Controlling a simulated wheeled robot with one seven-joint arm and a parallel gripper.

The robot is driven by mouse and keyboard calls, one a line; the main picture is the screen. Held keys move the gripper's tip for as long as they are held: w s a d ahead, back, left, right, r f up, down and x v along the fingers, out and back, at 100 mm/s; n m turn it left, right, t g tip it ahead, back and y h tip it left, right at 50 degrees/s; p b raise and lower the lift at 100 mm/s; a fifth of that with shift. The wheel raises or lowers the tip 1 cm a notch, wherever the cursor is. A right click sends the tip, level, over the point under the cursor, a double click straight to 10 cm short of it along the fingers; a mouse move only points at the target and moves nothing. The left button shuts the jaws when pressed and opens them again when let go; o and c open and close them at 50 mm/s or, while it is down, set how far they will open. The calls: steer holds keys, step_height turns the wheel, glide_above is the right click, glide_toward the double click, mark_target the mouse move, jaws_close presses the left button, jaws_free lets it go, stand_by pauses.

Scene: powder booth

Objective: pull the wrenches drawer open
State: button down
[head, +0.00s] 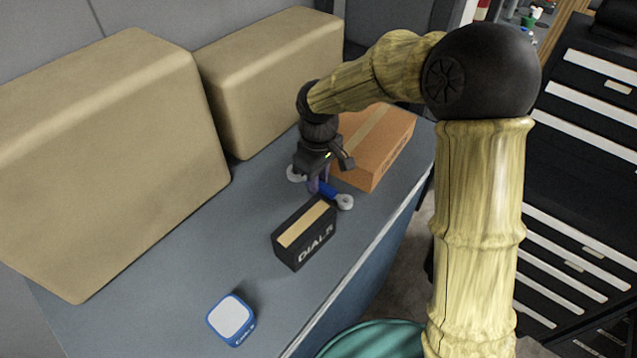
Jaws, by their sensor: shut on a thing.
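A black drawer cabinet (590,185) with pale horizontal handle strips stands at the right edge, partly behind my arm. Small tags sit on some drawer fronts, but I cannot read them, so I cannot tell which drawer is for wrenches. My gripper (318,188) is over the grey bench, well left of the cabinet. It is shut on a blue double-ended wrench (344,201) with pale round ends, at or just above the bench top. The gripper hides the wrench's middle.
On the grey bench (180,300) are a black "DIALS" box (290,257), a blue and white box (231,319), an orange-brown carton (375,150) and two large tan blocks (110,160) (270,75). A teal round thing (375,340) is at the bottom. A floor gap separates bench and cabinet.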

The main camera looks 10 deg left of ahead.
step_height(320, 180, up, 10)
steer(key=b, duration=0.3)
stand_by(1.0)
